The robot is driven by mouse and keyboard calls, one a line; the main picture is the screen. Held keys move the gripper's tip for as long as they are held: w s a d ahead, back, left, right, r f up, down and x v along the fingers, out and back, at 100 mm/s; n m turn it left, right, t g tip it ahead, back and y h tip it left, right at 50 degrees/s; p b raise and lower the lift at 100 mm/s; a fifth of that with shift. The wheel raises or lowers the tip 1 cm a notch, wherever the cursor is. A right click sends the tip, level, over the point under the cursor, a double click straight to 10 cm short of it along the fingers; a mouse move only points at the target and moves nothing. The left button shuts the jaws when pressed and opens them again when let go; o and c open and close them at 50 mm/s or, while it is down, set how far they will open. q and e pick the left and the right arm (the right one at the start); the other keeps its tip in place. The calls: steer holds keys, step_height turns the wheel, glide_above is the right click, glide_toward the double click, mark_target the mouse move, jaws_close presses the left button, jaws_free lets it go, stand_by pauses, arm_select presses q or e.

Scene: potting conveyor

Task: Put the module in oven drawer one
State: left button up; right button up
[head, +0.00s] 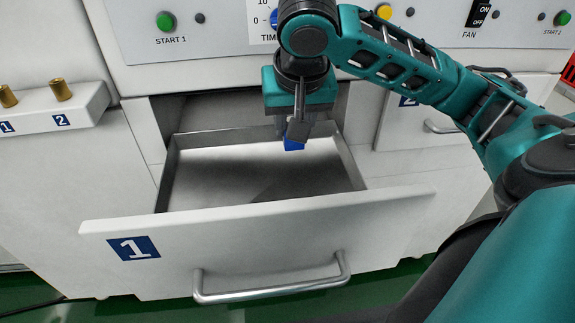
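Oven drawer one (260,237), marked with a blue "1" label, is pulled open, and its metal tray inside is bare where I can see it. My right gripper (294,132) points down over the back right part of the drawer. It is shut on a small blue block, the module (293,144), whose lower end shows below the fingers. The rest of the module is hidden by the gripper. The module appears to be above the drawer floor; the exact gap is hard to tell. My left gripper is not in view.
Drawer two (450,122), at the right behind my arm, looks closed. Above is the oven panel with the green START 1 button (166,21) and FAN switch (480,12). A white ledge with brass pegs (60,89) juts out at left. Drawer one's handle (270,291) sticks out in front.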

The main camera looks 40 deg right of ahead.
step_height(320, 180, down, 12)
steer(key=b, duration=0.4)
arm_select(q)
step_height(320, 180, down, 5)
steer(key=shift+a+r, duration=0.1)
arm_select(e)
steer(key=shift+r, duration=0.15)
steer(key=o, duration=1.1)
steer(key=shift+c, duration=0.2)
arm_select(q)
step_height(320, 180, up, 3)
steer(key=p, duration=0.3)
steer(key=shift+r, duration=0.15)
arm_select(e)
steer(key=v, duration=0.7)
steer(key=shift+r, duration=0.25)
steer(key=shift+a, duration=0.15)
